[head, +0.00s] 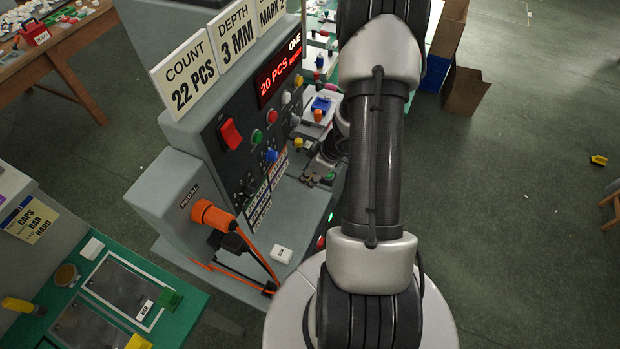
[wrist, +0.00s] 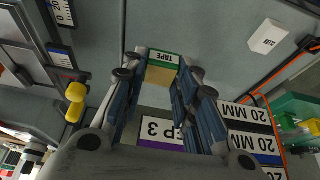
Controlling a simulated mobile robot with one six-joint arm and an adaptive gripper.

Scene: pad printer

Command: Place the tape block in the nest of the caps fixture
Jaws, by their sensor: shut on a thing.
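The tape block (wrist: 163,60) has a green top edge with a white TAPE label and a tan face. It shows in the wrist view between the fingertips of my gripper (wrist: 164,72), which is shut on it. A grey surface lies behind the block; I cannot tell the gap to it. In the head view my arm covers the middle of the picture, and the gripper and block are hidden. I cannot make out the caps fixture or its nest in either view.
The grey printer panel (head: 245,140) carries buttons, a red switch and upright signs. A white block (head: 282,254) lies on the grey top. A green bench (head: 185,318) with dark plates stands lower left. Floor at right is mostly open.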

